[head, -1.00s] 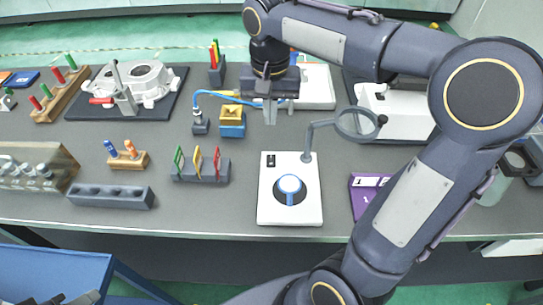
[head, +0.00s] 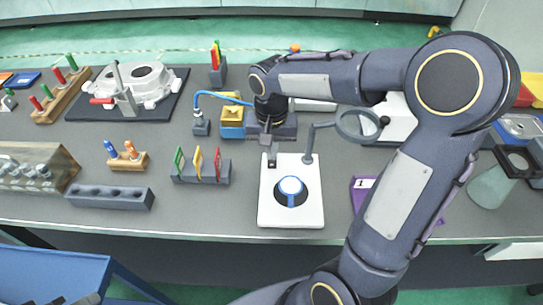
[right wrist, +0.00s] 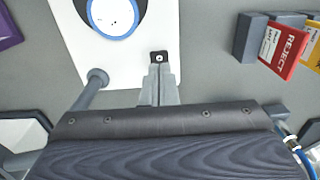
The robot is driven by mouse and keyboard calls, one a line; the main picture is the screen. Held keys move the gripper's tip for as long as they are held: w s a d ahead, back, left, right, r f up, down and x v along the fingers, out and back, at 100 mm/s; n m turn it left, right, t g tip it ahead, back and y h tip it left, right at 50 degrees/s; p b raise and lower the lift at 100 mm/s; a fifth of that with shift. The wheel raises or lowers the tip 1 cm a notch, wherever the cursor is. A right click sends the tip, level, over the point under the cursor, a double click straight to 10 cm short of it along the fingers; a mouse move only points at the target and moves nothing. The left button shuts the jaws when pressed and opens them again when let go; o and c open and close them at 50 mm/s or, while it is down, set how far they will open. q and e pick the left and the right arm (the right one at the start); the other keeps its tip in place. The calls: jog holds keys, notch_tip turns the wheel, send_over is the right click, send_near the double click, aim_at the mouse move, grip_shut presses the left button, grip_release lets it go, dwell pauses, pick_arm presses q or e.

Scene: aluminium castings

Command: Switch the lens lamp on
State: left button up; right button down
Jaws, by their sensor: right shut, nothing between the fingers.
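The lens lamp has a white base (head: 305,213) with a blue-ringed round disc (head: 290,186) on it. A grey bent arm carries its round magnifier lens (head: 357,125). My right gripper (head: 272,159) is shut and empty, pointing down at the base's back left corner. In the right wrist view, its fingertips (right wrist: 160,72) are right beside a small black switch (right wrist: 158,56) on the base (right wrist: 135,65). I cannot tell whether they touch it. In the head view the gripper hides the switch. No lit lamp is evident. My left gripper is not clearly seen.
A grey holder with coloured tags (head: 200,174) stands left of the lamp. A yellow and blue block (head: 232,121) is behind it. A purple tray (head: 362,195) lies to the right, partly behind my right arm. Bare table lies between the holder and the lamp.

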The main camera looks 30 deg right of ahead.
aim_at(272, 163)
jog(key=shift+f, duration=1.2)
